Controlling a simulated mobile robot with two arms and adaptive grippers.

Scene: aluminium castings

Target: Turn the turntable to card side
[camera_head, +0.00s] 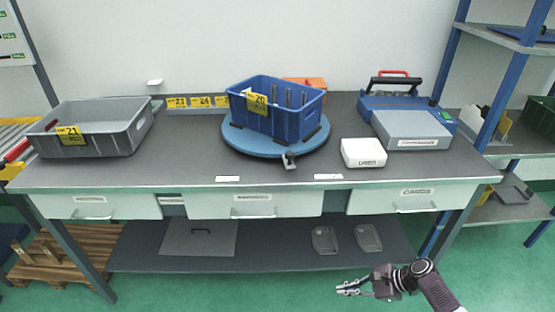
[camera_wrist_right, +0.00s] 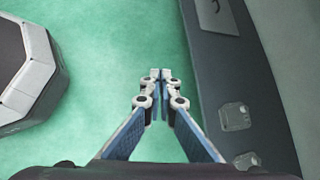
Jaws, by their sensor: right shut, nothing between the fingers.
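The round blue turntable (camera_head: 250,143) lies on the middle of the grey workbench. My right gripper (camera_head: 340,289) is in front of the bench at lower right, below the tabletop and well away from the turntable. In the right wrist view its fingers (camera_wrist_right: 160,75) are together and empty above the green floor. My left gripper is not in view.
A grey crate (camera_head: 105,142) with card 21 stands at the left of the bench (camera_head: 190,168). A white box (camera_head: 363,153) and a blue device with a grey front (camera_head: 412,130) stand right of the turntable. Drawers (camera_head: 290,205) and a lower shelf (camera_head: 270,250) are below.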

